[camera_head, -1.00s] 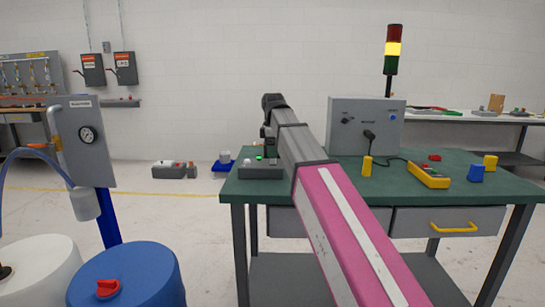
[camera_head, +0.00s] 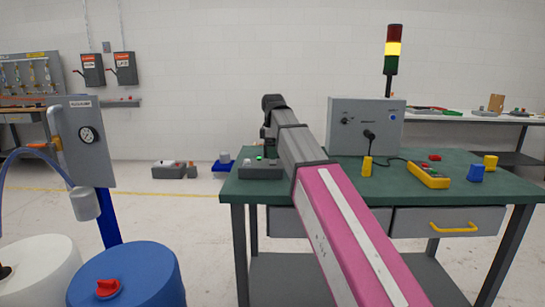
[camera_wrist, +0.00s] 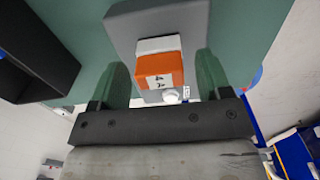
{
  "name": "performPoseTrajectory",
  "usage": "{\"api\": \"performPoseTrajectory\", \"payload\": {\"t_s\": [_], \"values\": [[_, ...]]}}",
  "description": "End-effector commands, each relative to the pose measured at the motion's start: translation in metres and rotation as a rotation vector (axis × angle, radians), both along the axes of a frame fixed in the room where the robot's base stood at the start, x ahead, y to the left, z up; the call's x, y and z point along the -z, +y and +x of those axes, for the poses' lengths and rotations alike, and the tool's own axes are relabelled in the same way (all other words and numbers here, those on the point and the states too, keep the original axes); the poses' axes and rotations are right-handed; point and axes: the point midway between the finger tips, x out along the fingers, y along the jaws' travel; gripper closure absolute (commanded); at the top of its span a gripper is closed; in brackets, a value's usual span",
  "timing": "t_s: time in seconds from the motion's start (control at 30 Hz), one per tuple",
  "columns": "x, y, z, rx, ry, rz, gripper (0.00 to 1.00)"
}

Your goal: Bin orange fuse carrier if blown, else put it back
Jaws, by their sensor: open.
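The orange fuse carrier (camera_wrist: 160,70) shows in the wrist view, with a white part along its far side and small dark marks on its face. It sits at a grey box (camera_wrist: 185,20) on the green table top. My gripper (camera_wrist: 161,80) is open, with one green finger on each side of the carrier and a visible gap to each. In the head view the grey box (camera_head: 262,173) stands at the table's left end with a small green light lit. My arm hides the carrier there. I cannot tell whether the fuse is blown.
A grey panel box (camera_head: 345,140) with a black plug stands at the table's back. A yellow device (camera_head: 428,175), a blue block (camera_head: 476,174) and a yellow block (camera_head: 490,163) lie to the right. A blue object (camera_head: 222,167) is on the floor left of the table.

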Motion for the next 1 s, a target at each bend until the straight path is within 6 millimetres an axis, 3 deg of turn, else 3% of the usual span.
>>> {"api": "performPoseTrajectory", "payload": {"t_s": [0.17, 0.27, 0.37, 0.47, 1.0], "values": [[0.0, 0.0, 0.0, 0.0, 0.0, 0.0, 0.29], [0.0, 0.0, 0.0, 0.0, 0.0, 0.0, 0.55], [0.0, 0.0, 0.0, 0.0, 0.0, 0.0, 0.87], [0.0, 0.0, 0.0, 0.0, 0.0, 0.0, 0.99], [-0.015, 0.0, 0.001, 0.0, -0.001, 0.0, 0.99]]}}
